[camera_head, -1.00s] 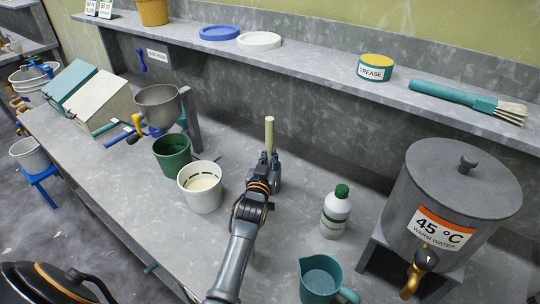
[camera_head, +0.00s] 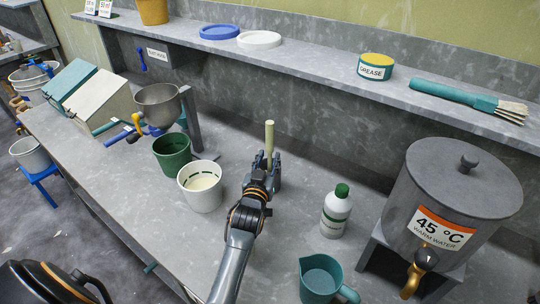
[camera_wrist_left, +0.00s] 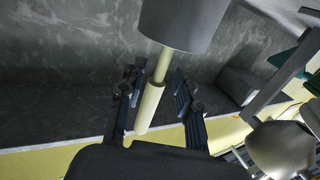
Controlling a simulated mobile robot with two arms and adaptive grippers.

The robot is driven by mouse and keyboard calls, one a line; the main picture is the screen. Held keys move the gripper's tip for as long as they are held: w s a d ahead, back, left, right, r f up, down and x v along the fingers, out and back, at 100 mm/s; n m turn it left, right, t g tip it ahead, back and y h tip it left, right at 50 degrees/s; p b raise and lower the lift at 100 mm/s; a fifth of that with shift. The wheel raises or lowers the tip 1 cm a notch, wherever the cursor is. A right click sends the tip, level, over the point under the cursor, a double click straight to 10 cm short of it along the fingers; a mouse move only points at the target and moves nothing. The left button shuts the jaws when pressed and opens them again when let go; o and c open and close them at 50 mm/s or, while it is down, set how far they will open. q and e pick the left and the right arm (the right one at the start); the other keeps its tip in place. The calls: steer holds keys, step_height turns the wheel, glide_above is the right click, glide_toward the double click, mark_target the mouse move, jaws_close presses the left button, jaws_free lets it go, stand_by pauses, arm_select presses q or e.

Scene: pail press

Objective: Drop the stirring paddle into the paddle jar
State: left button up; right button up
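The stirring paddle (camera_head: 269,137) stands near upright at mid-bench, its pale handle rising above my left gripper (camera_head: 268,160). In the left wrist view, the handle (camera_wrist_left: 150,105) is between the spread fingers of that gripper (camera_wrist_left: 160,95), with a gap beside the right-hand finger. The thinner shaft runs to the edge of a grey cylinder (camera_wrist_left: 185,22), which looks like the paddle jar; the shaft's lower end is hidden there. The jar is hidden behind my gripper in the head view. My right gripper is not in view.
A white pail (camera_head: 201,190) with pale liquid and a green pail (camera_head: 171,155) stand left of my arm. A bottle (camera_head: 335,212), a teal jug (camera_head: 319,281) and a warm-water tank (camera_head: 445,185) stand to the right. The shelf (camera_head: 310,60) runs behind.

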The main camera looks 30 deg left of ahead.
arm_select(q)
steer(key=v, duration=0.4)
steer(key=shift+s+d+r+b, duration=0.1)
steer(key=shift+s+b, duration=0.1)
steer(key=shift+b, duration=0.1)
